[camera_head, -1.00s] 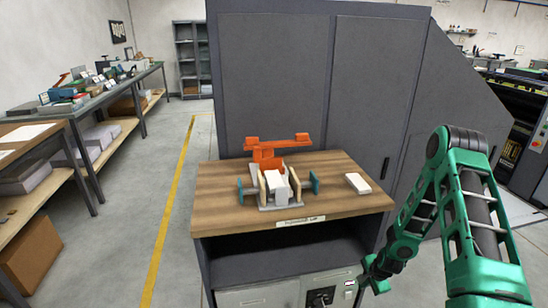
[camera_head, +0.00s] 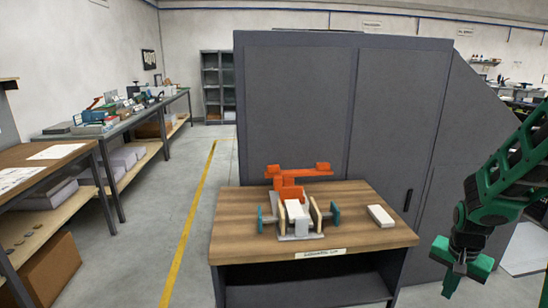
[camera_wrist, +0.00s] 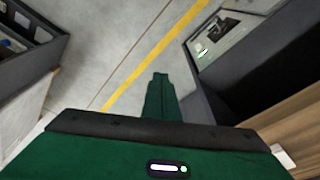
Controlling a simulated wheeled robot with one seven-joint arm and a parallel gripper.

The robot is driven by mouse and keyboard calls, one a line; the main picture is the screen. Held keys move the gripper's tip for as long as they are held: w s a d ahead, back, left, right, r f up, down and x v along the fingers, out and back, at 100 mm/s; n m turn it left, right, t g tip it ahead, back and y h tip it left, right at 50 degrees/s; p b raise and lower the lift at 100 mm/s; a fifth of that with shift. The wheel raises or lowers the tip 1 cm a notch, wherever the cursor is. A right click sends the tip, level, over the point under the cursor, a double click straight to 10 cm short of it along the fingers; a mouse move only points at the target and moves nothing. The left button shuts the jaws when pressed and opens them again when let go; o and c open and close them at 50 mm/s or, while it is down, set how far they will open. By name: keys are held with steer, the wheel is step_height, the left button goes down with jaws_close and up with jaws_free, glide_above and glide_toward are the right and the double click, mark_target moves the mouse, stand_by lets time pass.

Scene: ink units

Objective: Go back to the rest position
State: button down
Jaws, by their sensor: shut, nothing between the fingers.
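My gripper (camera_head: 452,284) hangs at the right of the head view, at the end of my green arm, pointing down. It is to the right of the wooden-topped table and apart from it, over the floor. In the wrist view its green fingers (camera_wrist: 160,98) are together with nothing between them, and bare floor lies beyond. The task names no other object.
A wooden-topped table (camera_head: 235,243) carries an orange and grey fixture (camera_head: 288,190) and a white block (camera_head: 380,215). A tall grey cabinet (camera_head: 290,110) stands behind it. Workbenches (camera_head: 118,135) line the left. Clear floor with a yellow line (camera_head: 190,220) lies between.

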steer(key=s+a+r+n, duration=0.1)
steer(key=s+a+r, duration=0.1)
steer(key=s+r, duration=0.2)
steer(key=s+a+r+n+y, duration=0.1)
steer(key=s+r, duration=0.4)
steer(key=s, duration=0.6)
steer(key=s+a+r+n+g, duration=0.1)
steer(key=s+a+r, duration=0.2)
steer(key=s+r, duration=0.2)
steer(key=s, duration=0.3)
steer(key=shift+a+n+y, duration=0.15)
steer(key=shift+n+y, duration=0.15)
steer(key=shift+y, duration=0.1)
